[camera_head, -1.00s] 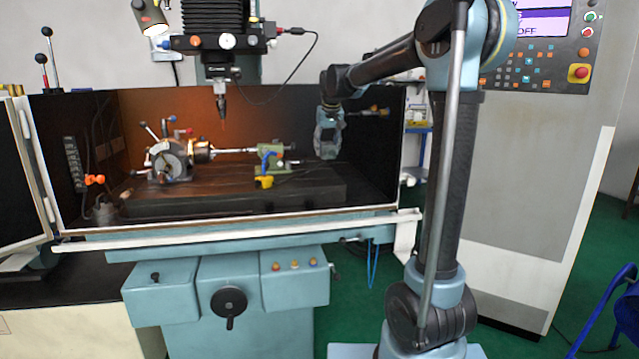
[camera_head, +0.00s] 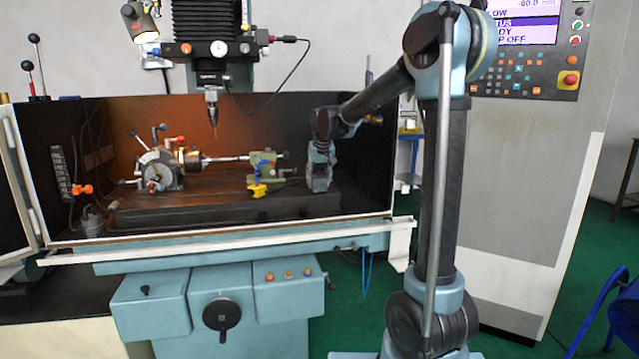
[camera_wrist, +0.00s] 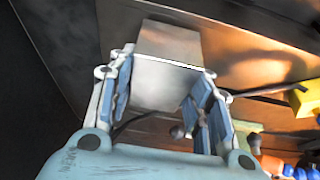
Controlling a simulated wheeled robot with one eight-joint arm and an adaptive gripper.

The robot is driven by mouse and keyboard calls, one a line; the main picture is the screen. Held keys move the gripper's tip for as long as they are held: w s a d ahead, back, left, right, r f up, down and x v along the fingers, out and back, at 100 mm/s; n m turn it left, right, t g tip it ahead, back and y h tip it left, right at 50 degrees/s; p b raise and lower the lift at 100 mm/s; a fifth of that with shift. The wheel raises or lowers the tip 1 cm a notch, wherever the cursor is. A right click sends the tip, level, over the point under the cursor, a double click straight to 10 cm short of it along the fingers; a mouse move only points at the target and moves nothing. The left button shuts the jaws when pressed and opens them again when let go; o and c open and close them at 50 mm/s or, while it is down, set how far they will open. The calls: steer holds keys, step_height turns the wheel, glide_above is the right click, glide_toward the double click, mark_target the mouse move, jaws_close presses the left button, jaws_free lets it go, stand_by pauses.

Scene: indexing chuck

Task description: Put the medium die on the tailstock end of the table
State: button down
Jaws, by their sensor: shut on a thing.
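My gripper (camera_head: 319,182) is low at the right end of the machine table (camera_head: 190,210), to the right of the green tailstock (camera_head: 262,168). In the wrist view its blue-padded fingers (camera_wrist: 165,80) are shut on a plain grey metal block, the die (camera_wrist: 160,86), which sits between the fingertips and reaches past them. The brown-lit table surface (camera_wrist: 265,65) shows behind the die. I cannot tell whether the die touches the table. No other die is in view to compare its size. In the head view the die is not clearly seen.
The indexing chuck (camera_head: 160,168) stands at the table's left, with a bar toward the tailstock. A yellow part (camera_head: 257,190) is beside the tailstock, and yellow shows close right in the wrist view (camera_wrist: 305,98). The spindle (camera_head: 211,100) hangs above. The dark enclosure wall (camera_head: 372,175) is close right.

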steer(key=shift+f, duration=0.3)
steer(key=c, duration=0.8)
jaws_free()
steer(key=shift+c, duration=0.2)
steer(key=v, duration=1.2)
steer(key=shift+s+d, duration=0.15)
steer(key=shift+d, duration=0.05)
